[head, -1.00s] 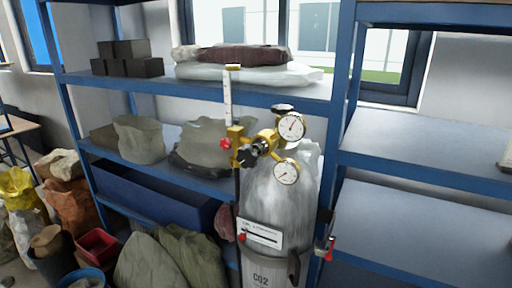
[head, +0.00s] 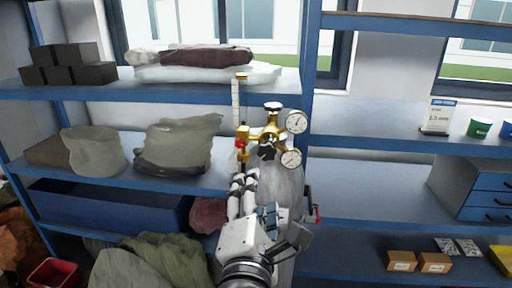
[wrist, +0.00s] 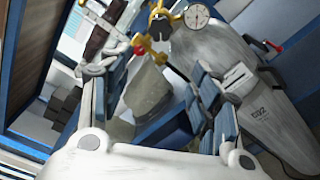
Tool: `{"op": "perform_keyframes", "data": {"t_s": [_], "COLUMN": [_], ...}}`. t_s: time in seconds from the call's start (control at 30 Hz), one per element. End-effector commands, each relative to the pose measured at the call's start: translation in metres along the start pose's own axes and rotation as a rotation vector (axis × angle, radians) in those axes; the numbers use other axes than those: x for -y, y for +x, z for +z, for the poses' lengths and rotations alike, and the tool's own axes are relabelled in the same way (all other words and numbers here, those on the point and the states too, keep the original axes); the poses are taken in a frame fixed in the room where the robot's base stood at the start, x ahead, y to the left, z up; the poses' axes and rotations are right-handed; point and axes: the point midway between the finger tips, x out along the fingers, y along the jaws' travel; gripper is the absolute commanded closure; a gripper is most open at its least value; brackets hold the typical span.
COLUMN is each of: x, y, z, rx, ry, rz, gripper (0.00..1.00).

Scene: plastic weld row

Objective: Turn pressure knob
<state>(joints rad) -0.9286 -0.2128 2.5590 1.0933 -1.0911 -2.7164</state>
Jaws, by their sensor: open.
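The pressure regulator (head: 270,131) is brass with two round white gauges (head: 296,122), and sits atop a grey CO2 cylinder (head: 288,185). A black knob (head: 267,149) faces me at its front, and a small red knob (head: 240,143) is at its left. In the wrist view the regulator (wrist: 160,15) is at the top edge, partly cut off, with one gauge (wrist: 196,15) showing. My gripper (head: 258,180) is open and empty, below and in front of the regulator, apart from the black knob. Its fingers (wrist: 165,95) are spread in the wrist view. My gripper hides much of the cylinder.
Blue shelving (head: 310,150) stands around the cylinder. Bags (head: 178,145), a blue bin (head: 110,204) and dark blocks (head: 65,55) fill the left shelves. Small boxes (head: 418,262) lie at lower right. A clear flow tube (head: 237,100) rises left of the regulator.

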Motion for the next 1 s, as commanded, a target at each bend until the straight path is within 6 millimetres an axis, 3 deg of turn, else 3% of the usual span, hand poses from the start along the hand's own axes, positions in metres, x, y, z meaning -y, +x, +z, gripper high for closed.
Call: {"op": "perform_keyframes", "data": {"t_s": [0.23,0.4,0.9,1.0], "x": [-0.003,-0.003,-0.006,-0.002], "y": [0.000,0.025,0.053,0.078], "z": [0.008,0.012,0.014,0.014], "rx": [0.067,0.070,0.063,0.069], "ry": [-0.136,-0.138,-0.135,-0.129], "rz": [-0.002,-0.007,-0.005,-0.002], "gripper": [0.43,0.43,0.43,0.43]}}
